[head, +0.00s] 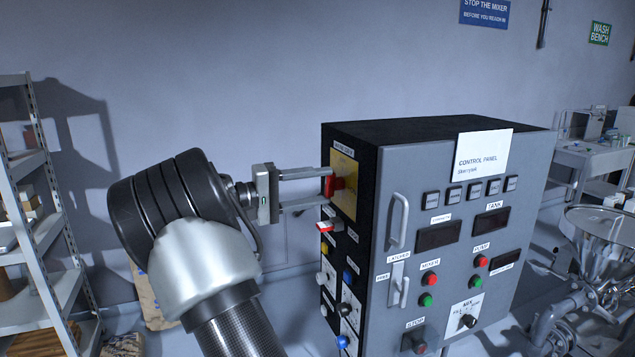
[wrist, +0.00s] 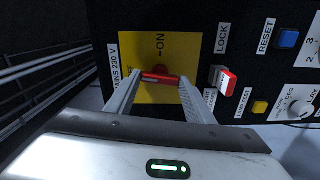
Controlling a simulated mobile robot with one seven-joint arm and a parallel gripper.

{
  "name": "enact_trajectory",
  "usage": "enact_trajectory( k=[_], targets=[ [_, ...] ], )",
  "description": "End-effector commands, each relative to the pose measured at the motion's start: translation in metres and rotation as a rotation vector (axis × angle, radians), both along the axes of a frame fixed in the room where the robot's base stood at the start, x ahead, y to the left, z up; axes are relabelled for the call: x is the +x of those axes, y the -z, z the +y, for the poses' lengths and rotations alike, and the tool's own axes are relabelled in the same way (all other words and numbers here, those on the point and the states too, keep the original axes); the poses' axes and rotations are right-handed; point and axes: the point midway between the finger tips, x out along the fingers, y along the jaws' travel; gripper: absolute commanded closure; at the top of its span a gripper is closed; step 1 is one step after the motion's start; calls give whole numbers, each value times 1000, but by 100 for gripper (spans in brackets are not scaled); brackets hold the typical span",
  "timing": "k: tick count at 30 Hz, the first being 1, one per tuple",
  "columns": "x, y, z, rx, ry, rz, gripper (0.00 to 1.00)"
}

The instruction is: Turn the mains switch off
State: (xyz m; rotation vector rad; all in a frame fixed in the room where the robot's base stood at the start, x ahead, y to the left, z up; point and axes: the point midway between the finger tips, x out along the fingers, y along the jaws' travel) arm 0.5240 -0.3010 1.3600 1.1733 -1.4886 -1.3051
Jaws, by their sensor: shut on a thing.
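The mains switch is a red handle (head: 333,185) on a yellow plate (head: 347,172) on the dark left side of the control cabinet. In the wrist view the red handle (wrist: 160,77) sits between my fingertips, on the yellow plate (wrist: 180,50) marked "ON" and labelled "MAINS 230 V". My gripper (head: 326,187) reaches in from the left and is shut on the handle. Its fingers also show in the wrist view (wrist: 158,82). The fingers hide part of the handle and the plate's lower lettering.
A red and white lock switch (head: 328,226) is just below the mains switch, close to the lower finger. Below it are several buttons and knobs. The cabinet front (head: 465,235) has a handle and displays. A metal shelf (head: 45,200) stands at the left.

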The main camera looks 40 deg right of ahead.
Motion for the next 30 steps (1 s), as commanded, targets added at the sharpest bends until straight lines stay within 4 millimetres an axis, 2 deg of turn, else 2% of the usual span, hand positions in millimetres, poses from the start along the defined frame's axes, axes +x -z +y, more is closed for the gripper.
enact_trajectory(
  k=[9, 26, 27, 29, 30],
  targets=[
    [0, -1, 0, 28, -1, 120, 74],
    [0, 0, 0, 34, -1, 145, 74],
    [0, 0, 0, 34, -1, 145, 45],
    [0, 0, 0, 34, -1, 145, 35],
    [0, 0, 0, 34, -1, 144, 33]
  ],
)
